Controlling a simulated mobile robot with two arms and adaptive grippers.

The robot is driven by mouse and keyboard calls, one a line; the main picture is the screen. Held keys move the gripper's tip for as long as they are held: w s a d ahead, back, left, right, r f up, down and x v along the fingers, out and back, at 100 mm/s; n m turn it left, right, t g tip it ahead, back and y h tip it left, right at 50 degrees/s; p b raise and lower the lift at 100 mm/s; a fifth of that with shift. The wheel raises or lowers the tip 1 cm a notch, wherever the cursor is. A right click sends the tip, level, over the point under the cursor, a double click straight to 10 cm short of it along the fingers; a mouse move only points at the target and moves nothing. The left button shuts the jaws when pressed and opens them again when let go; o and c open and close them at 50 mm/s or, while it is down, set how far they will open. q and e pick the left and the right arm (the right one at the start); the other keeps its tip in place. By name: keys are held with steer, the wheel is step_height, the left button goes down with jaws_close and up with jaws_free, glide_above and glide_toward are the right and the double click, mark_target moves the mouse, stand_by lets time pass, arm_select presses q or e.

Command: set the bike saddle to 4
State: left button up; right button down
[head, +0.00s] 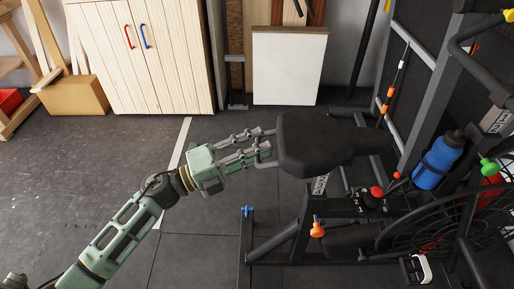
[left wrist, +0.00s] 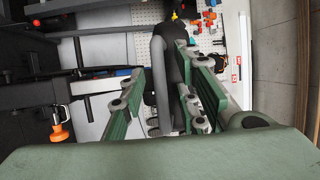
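The black bike saddle (head: 315,143) sits level on the exercise bike in the head view. A grey bar, apparently a loop at its left end, shows upright in the left wrist view (left wrist: 159,85). My left gripper (head: 266,149) is at that end of the saddle. Its fingers (left wrist: 160,95) stand apart on both sides of the bar, with a gap visible on the left. My right gripper is not in view.
A blue bottle (head: 436,163) and a green knob (head: 488,167) are on the bike at right. A wooden cabinet (head: 140,60) and a white panel (head: 288,70) stand behind. The dark floor left of the bike is mostly clear.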

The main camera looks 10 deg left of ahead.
arm_select(q)
steer(key=v, duration=1.2)
